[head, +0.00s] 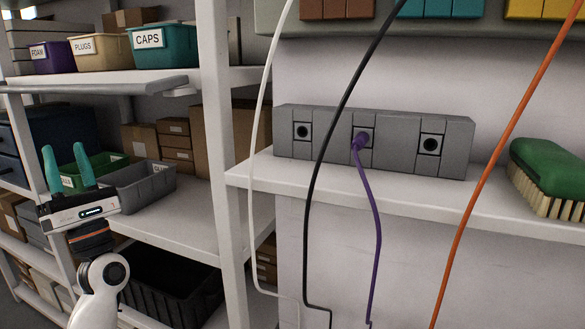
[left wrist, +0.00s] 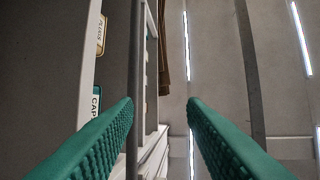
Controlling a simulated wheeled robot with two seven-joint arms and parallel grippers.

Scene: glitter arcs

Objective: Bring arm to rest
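My left gripper (head: 67,166) is at the left of the head view, raised and pointing up in front of the shelves. Its two green fingers stand apart with nothing between them. The left wrist view also shows the open fingers (left wrist: 160,108), with only ceiling and shelf edges beyond. My right gripper is not in either view.
A grey block with three sockets (head: 400,150) sits on a white shelf (head: 420,203); a purple cable (head: 373,215) is in its middle socket. White, black and orange (head: 490,160) cables hang in front. A green brush (head: 548,165) lies right. Bins, including CAPS (head: 165,46), fill the left shelves.

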